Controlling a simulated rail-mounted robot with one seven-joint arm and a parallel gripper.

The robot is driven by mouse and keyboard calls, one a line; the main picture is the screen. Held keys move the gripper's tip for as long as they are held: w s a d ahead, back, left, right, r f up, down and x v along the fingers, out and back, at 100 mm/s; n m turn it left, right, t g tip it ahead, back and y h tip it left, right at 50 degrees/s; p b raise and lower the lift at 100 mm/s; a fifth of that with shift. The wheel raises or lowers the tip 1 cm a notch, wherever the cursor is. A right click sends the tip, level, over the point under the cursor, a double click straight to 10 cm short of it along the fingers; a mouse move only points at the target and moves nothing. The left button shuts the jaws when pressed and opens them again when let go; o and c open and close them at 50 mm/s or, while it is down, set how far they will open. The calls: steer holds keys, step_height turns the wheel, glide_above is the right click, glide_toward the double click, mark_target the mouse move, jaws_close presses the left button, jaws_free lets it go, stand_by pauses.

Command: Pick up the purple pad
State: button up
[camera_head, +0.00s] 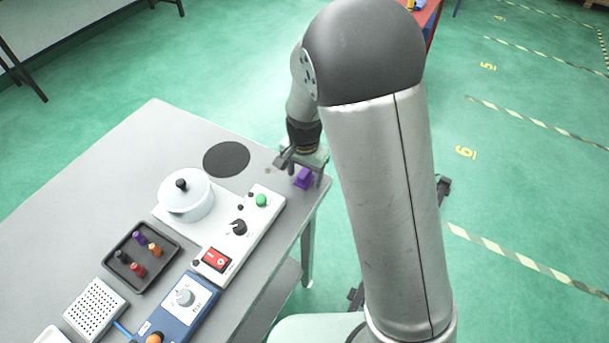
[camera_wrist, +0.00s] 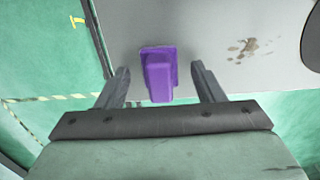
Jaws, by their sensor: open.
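The purple pad (camera_head: 303,179) lies on the grey table near its far right corner. It has a wider base and a raised block on top, as the wrist view (camera_wrist: 159,75) shows. My gripper (camera_head: 303,174) is over that corner, with its fingers around the pad's position. In the wrist view, the two fingers (camera_wrist: 160,82) are apart, one on each side of the pad, with a gap on both sides. Nothing is held. Whether the fingertips are at the pad's height is hard to tell.
A black disc (camera_head: 226,159) lies left of my gripper. A control box with a green button (camera_head: 261,200) and a white lidded pot (camera_head: 186,196) stand nearer. A dark tray (camera_head: 143,285) holds several coloured pegs. The table edge (camera_head: 318,209) is close beside the pad.

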mark_target(304, 171)
steer(key=c, duration=1.1)
steer(key=shift+o, duration=0.2)
steer(key=shift+r, duration=0.45)
step_height(304, 171, up, 2)
steer(key=shift+r, duration=0.2)
steer(key=s+a+r+b, duration=0.2)
steer(key=s+a+r, duration=0.1)
steer(key=s+r, duration=0.6)
steer(key=s, duration=0.4)
steer(key=shift+s+r, duration=0.35)
